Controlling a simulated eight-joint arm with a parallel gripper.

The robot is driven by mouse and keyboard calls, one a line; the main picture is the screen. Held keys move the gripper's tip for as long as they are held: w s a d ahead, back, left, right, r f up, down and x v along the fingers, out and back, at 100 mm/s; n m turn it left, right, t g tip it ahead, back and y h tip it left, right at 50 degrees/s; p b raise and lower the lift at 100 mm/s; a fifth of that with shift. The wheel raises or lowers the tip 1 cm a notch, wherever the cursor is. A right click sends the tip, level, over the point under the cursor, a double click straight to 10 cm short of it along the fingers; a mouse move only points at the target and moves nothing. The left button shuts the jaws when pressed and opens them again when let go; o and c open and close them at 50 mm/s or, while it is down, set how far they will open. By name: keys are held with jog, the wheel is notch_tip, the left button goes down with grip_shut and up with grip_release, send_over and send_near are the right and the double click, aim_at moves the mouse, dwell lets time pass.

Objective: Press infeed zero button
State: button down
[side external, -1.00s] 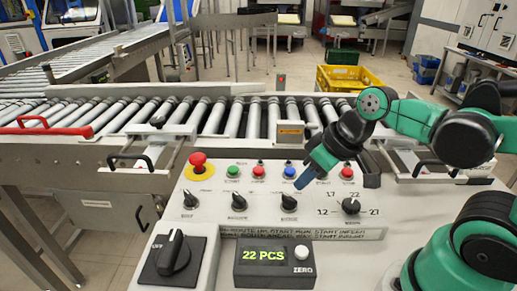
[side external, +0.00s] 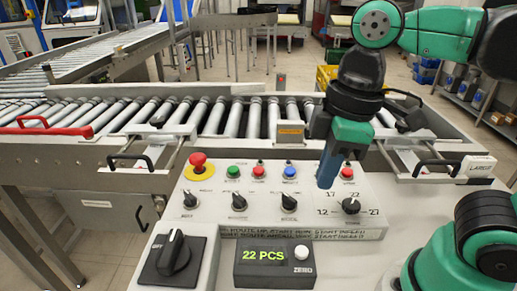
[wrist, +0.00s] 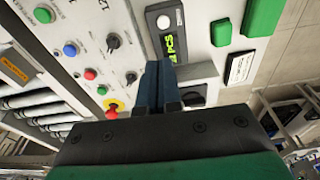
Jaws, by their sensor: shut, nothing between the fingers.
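The zero button (side external: 301,252) is a round white button on the dark counter box (side external: 273,263), whose green display reads 22 PCS. The word ZERO is printed below the button. In the wrist view the zero button (wrist: 163,22) shows at the upper middle, beyond my fingertips, with the counter box (wrist: 153,12) around it. My gripper (side external: 325,183) is shut and empty, pointing down above the right part of the control panel, apart from the button. In the wrist view my gripper (wrist: 157,66) shows its blue fingers together, their tips near the display end of the counter box.
The panel (side external: 262,208) carries a red mushroom button (side external: 197,160) on yellow, small coloured buttons and several black knobs. A large black rotary switch (side external: 173,253) stands left of the counter box. A roller conveyor (side external: 240,118) runs behind, with a yellow crate (side external: 325,76) beyond.

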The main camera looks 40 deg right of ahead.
aim_at(303, 250)
jog(key=shift+s+r, duration=0.2)
jog(key=shift+s, duration=0.1)
jog(key=shift+f, duration=0.1)
jog(key=f, duration=0.9)
jog(key=w+a+f, duration=0.1)
jog(key=f, duration=0.3)
jog(key=shift+f, duration=0.4)
jog(key=shift+w+a+f, duration=0.1)
jog(key=shift+f, duration=0.8)
jog(key=shift+r, duration=0.15)
jog(key=shift+g, duration=0.4)
jog(key=shift+d+r, duration=0.15)
jog(key=shift+r, duration=1.9)
jog(key=shift+d+r, duration=0.1)
jog(key=shift+r, duration=1.95)
